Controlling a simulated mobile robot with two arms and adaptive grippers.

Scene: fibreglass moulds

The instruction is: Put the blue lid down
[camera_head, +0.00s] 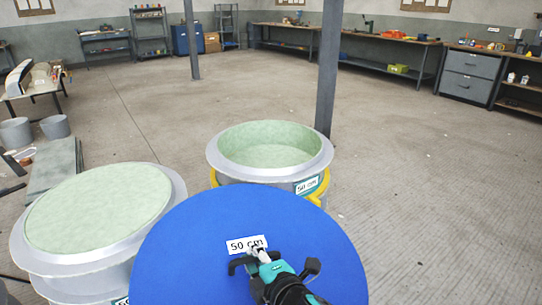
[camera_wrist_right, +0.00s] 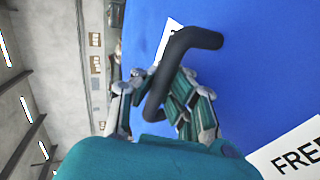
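The blue lid (camera_head: 190,250) is a large round disc with a white "50 cm" label and a black bar handle (camera_wrist_right: 185,45). It fills the lower middle of the head view, in front of the moulds, and hides part of them. My right gripper (camera_head: 260,254) is on the handle; in the right wrist view its fingers (camera_wrist_right: 165,95) are closed around the bar. An open round mould (camera_head: 270,154) with a pale green inside, grey rim and "50 cm" label stands behind the lid. A second mould (camera_head: 95,208), its top pale green, stands at left. My left gripper is not in view.
A dark post (camera_head: 328,70) rises just behind the open mould, and another post (camera_head: 191,40) stands farther back. Grey buckets (camera_head: 55,127) and a table (camera_head: 35,88) are at left. Benches line the walls. The floor at right is clear.

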